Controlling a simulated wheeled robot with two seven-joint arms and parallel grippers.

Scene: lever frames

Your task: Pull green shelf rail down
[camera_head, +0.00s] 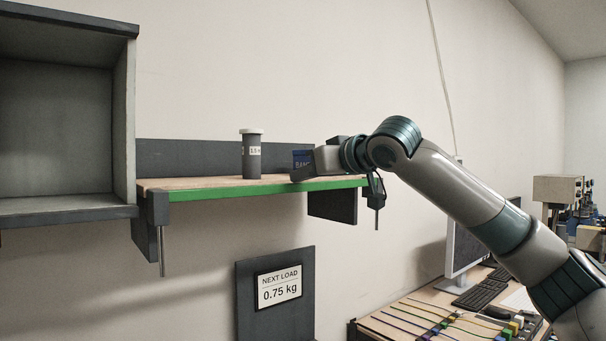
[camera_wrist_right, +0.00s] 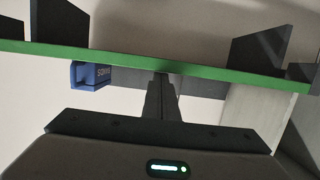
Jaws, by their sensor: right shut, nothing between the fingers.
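The green rail (camera_head: 235,190) runs along the front edge of a wooden shelf (camera_head: 205,182) on the wall. It also crosses the right wrist view (camera_wrist_right: 215,72) from side to side. The rail looks nearly level in the head view. My right gripper (camera_head: 297,175) reaches in from the right, above the right half of the rail. Its fingers are shut and empty, and in the right wrist view the fingertips (camera_wrist_right: 162,79) lie close to the rail's edge. I cannot tell if they touch it. My left gripper is not in view.
A grey canister (camera_head: 251,160) with a white lid stands on the shelf. A blue box (camera_head: 302,160) stands beside it, partly hidden by my gripper. Dark brackets (camera_head: 333,206) support the shelf. A "NEXT LOAD 0.75 kg" sign (camera_head: 279,287) is below. An open cabinet (camera_head: 65,125) is left.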

